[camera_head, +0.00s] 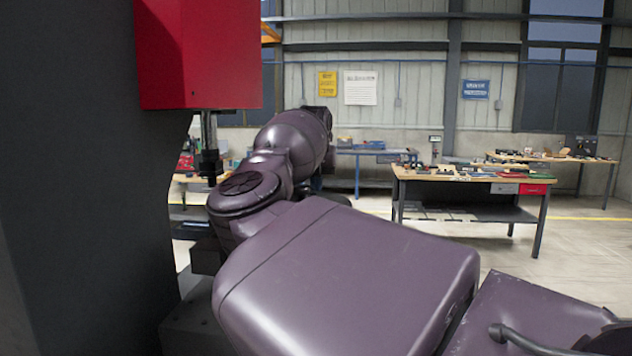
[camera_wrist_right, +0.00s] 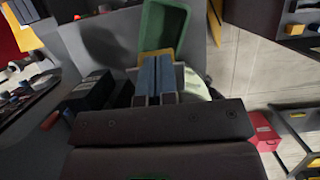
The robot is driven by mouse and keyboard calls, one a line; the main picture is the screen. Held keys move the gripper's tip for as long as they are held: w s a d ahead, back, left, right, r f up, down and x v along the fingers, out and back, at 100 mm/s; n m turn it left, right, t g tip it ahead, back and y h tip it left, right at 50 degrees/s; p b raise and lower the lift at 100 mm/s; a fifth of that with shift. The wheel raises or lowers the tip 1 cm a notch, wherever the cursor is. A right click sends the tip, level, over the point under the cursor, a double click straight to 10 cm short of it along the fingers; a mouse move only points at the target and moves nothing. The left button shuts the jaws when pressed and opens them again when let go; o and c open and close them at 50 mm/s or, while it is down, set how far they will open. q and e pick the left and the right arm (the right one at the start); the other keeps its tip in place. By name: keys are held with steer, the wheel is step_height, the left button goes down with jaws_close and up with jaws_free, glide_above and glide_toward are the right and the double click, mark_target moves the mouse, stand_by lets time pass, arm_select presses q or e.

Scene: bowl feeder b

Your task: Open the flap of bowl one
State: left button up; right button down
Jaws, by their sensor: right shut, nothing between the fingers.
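No bowl or flap can be made out with certainty in the head view, where my purple right arm covers much of the picture. In the right wrist view my right gripper (camera_wrist_right: 155,78) shows blue finger pads pressed together, shut and empty. A green, tray-like part (camera_wrist_right: 163,25) with a raised rim lies just beyond the fingertips; whether it is the flap of bowl one I cannot tell. A pale rounded part (camera_wrist_right: 196,84) shows partly behind the fingers, to their right. My left gripper is not in view.
A red machine housing (camera_head: 198,55) with a rod beneath stands close at left, beside a large dark grey surface (camera_head: 80,180). A wooden workbench (camera_head: 470,176) stands farther back at right, with clear floor before it. A red bin (camera_wrist_right: 263,132) shows in the wrist view.

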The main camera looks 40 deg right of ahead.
steer(key=shift+w+d+f+p, duration=0.15)
steer(key=shift+w+d+p, duration=0.05)
steer(key=shift+p, duration=0.1)
steer(key=shift+w+d+f+g+y, duration=0.2)
steer(key=shift+w+g+y, duration=0.1)
steer(key=shift+y, duration=0.1)
steer(key=shift+w+d+f+p, duration=0.2)
steer(key=shift+d+f+p, duration=0.05)
steer(key=shift+f+p, duration=0.25)
steer(key=shift+d, duration=0.15)
steer(key=b+v, duration=0.1)
steer(key=v, duration=0.8)
steer(key=shift+w+d+r, duration=0.1)
steer(key=shift+w+r, duration=0.05)
steer(key=shift+r, duration=0.8)
